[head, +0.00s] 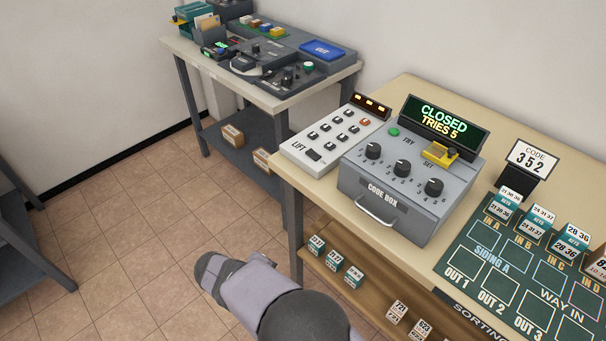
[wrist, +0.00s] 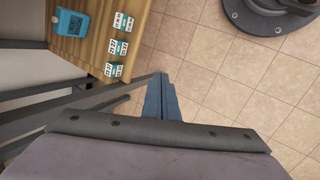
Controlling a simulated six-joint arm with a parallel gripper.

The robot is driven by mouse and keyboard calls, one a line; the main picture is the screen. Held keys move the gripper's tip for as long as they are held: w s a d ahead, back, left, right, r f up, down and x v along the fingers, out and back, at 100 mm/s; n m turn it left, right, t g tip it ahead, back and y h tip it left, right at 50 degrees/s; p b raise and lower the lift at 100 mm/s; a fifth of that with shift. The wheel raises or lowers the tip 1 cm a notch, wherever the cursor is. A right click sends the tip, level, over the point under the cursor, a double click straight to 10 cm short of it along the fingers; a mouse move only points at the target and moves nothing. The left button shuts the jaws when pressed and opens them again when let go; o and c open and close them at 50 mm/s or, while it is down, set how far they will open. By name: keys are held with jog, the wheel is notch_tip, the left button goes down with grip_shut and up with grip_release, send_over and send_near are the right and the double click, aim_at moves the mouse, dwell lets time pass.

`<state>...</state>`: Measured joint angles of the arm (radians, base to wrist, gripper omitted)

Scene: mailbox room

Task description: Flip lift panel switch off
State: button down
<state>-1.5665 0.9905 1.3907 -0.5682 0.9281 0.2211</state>
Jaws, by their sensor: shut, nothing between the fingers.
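The white lift panel (head: 298,147) lies on the right-hand table, left of the grey code box. A dark switch (head: 314,155) sits near its front edge beside the word LIFT; its on or off position is too small to tell. Rows of small dark buttons and one red button cover the rest, with amber lamps (head: 370,102) lit at the back. In the wrist view my gripper (wrist: 160,78) is shut and empty, with its fingers together above the tiled floor. My gripper is away from the panel, which is not in the wrist view.
The code box (head: 410,185) stands right of the panel, with knobs, a front handle and a CLOSED display (head: 440,118). A sorting board (head: 490,245) lies further right. A shelf (head: 345,290) below holds small labelled blocks. Another table (head: 290,98) with equipment stands back left.

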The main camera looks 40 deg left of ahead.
jog(key=w+a+r+m+t+y, duration=0.2)
jog(key=w+a+r+m, duration=0.1)
jog(key=a+r, duration=0.4)
jog(key=w+a+r+m+t+y, duration=0.1)
jog(key=w+a+r+m+t, duration=0.2)
jog(key=a+r, duration=0.4)
jog(key=w+d+r+m+t, duration=0.1)
jog(key=w+r+m+t, duration=0.1)
jog(key=r+m, duration=0.5)
jog(key=w+d+r+m+t+h, duration=0.1)
jog(key=w+r+m+t, duration=0.2)
jog(key=r+m, duration=0.5)
jog(key=shift+w+d+r, duration=0.4)
jog(key=shift+w+r, duration=0.05)
jog(key=shift+r, duration=0.55)
